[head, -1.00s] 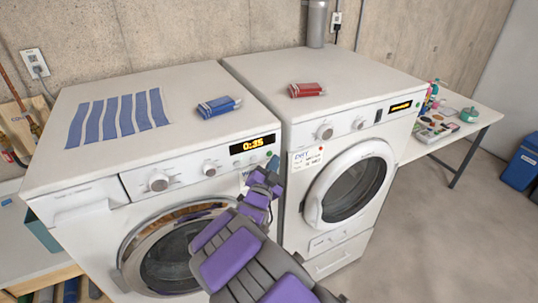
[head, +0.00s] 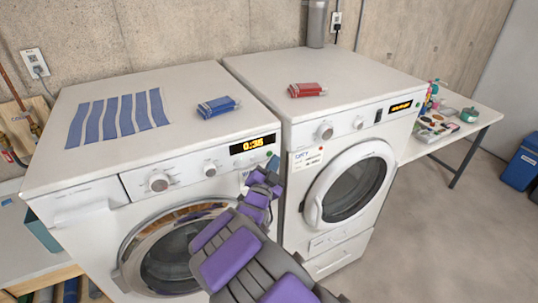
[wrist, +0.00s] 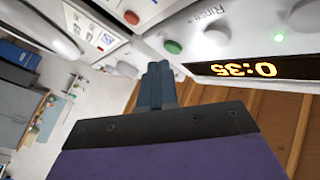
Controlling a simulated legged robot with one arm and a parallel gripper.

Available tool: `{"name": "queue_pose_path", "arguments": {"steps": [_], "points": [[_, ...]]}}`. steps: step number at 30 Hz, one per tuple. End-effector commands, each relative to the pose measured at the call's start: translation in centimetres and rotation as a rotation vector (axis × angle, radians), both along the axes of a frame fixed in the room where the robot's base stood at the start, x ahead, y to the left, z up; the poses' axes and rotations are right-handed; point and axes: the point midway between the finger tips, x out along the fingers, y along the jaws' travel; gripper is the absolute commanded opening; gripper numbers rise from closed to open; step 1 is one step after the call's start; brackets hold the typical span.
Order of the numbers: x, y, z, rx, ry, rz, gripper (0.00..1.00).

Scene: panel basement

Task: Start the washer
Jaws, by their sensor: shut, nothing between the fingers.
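The washer (head: 92,190) is the white front-loader on the left, with a round door, two knobs and a lit display (head: 252,145) reading 0:35. A green button (wrist: 173,46) sits at the end of that panel. My gripper (wrist: 158,72) is shut and empty, its fingertips just short of the green button in the picture; I cannot tell whether they touch. In the head view my arm covers part of the washer's front right edge.
A second white front-loader (head: 300,235) stands close on the right, with a red button (wrist: 130,17) on its front.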

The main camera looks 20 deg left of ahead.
Motion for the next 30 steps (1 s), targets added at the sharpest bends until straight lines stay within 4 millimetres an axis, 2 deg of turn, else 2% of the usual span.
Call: {"name": "queue_pose_path", "arguments": {"steps": [30], "points": [[0.64, 0.76, 0.17, 0.001, 0.0, 0.0, 0.0]]}}
